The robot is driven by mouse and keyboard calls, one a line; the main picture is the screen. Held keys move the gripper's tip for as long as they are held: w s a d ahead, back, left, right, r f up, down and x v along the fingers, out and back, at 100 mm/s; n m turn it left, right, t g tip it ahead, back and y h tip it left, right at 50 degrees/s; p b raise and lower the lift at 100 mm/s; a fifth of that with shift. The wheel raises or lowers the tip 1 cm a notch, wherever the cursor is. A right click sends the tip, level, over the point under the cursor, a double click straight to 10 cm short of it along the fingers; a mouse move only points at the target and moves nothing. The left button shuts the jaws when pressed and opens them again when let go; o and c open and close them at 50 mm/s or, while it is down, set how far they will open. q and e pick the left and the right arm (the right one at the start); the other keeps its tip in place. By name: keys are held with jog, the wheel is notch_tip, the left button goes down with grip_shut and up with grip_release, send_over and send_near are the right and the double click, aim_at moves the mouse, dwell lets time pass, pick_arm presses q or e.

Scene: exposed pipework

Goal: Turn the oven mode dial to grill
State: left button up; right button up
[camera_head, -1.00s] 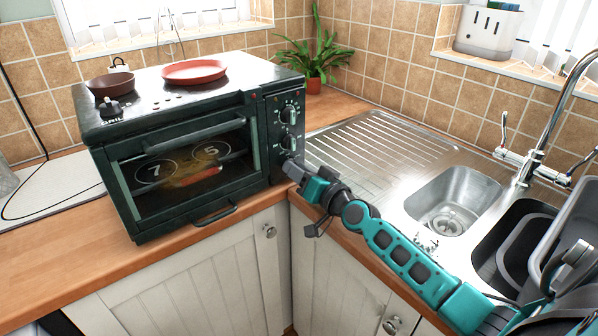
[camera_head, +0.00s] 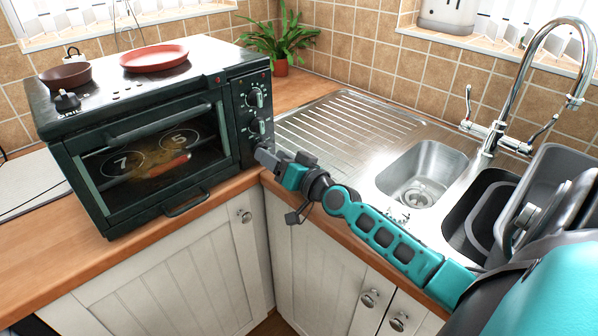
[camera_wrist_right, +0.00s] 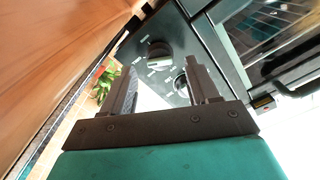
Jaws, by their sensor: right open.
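The dark oven (camera_head: 150,135) stands on the wooden counter with its glass door shut. Its control panel, at the right of the door, carries an upper dial (camera_head: 255,97) and a lower dial (camera_head: 257,127). I cannot read which is the mode dial. My right gripper (camera_head: 264,156) is at the panel's lower end, below these dials. In the right wrist view my right gripper (camera_wrist_right: 163,72) is open, with a dark dial (camera_wrist_right: 158,52) showing beyond and between its fingers. Another dial (camera_wrist_right: 180,82) is partly hidden by the right-hand finger. Contact cannot be told. My left gripper is out of view.
A red dish (camera_head: 154,58) and a brown bowl (camera_head: 66,75) sit on the oven top. The steel sink (camera_head: 425,175) and drainer (camera_head: 345,130) lie right of the oven. A tap (camera_head: 510,110) rises behind the sink. A potted plant (camera_head: 280,45) stands in the corner.

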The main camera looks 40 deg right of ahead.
pick_arm(q)
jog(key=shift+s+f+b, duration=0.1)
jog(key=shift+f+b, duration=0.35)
jog(key=shift+b, duration=0.05)
pick_arm(e)
jog(key=s, duration=1)
jog(key=shift+s+d, duration=0.35)
jog(key=shift+d, duration=0.05)
